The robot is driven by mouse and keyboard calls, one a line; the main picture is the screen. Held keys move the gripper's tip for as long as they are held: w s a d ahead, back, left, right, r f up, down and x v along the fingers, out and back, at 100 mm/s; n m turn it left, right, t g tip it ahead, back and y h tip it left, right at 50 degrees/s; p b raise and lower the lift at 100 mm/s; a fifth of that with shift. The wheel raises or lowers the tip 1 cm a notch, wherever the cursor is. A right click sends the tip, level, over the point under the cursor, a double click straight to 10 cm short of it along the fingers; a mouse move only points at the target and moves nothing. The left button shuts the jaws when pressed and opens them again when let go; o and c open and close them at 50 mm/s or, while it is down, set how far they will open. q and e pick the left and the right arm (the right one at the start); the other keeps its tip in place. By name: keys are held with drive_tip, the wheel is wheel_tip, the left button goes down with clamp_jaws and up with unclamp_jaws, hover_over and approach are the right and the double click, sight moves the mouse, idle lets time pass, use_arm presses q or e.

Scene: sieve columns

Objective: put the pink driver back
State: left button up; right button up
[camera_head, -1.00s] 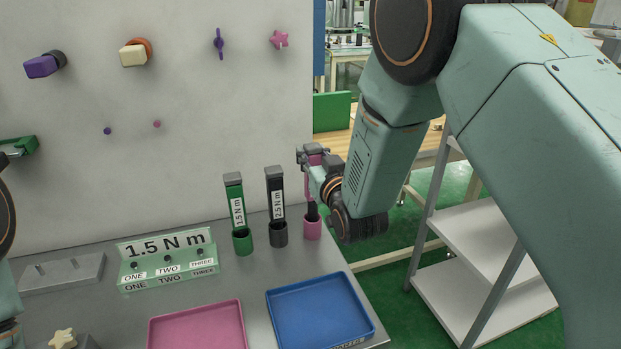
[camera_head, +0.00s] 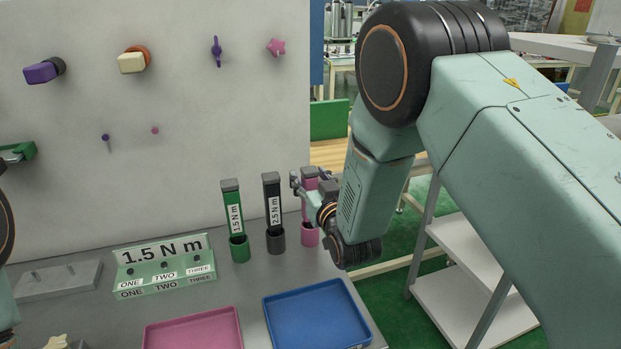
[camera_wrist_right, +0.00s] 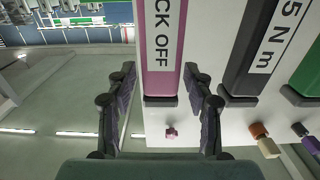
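The pink driver (camera_head: 306,211) stands upright in the pink holder (camera_head: 310,238) at the right end of the driver row. My right gripper (camera_head: 308,184) is around its upper part. In the right wrist view, the pink driver (camera_wrist_right: 161,60) with "CK OFF" lettering lies between the two fingers of my right gripper (camera_wrist_right: 160,78). The fingers are spread, with a narrow gap on each side of the driver. Of my left arm, only parts show at the left edge of the head view; its gripper is not visible.
A black driver (camera_head: 272,205) and a green driver (camera_head: 232,210) stand in holders beside it. A blue tray (camera_head: 318,345) and a pink tray (camera_head: 190,345) lie in front. A green "1.5 N m" block (camera_head: 165,285) stands left. A wall panel (camera_head: 200,110) rises behind.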

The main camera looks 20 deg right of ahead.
drive_tip(key=shift+w, duration=0.1)
drive_tip(key=shift+r, duration=0.15)
drive_tip(key=shift+s, duration=0.35)
drive_tip(key=s, duration=1.1)
drive_tip(key=shift+s+d+p, duration=0.2)
drive_tip(key=shift+p, duration=0.15)
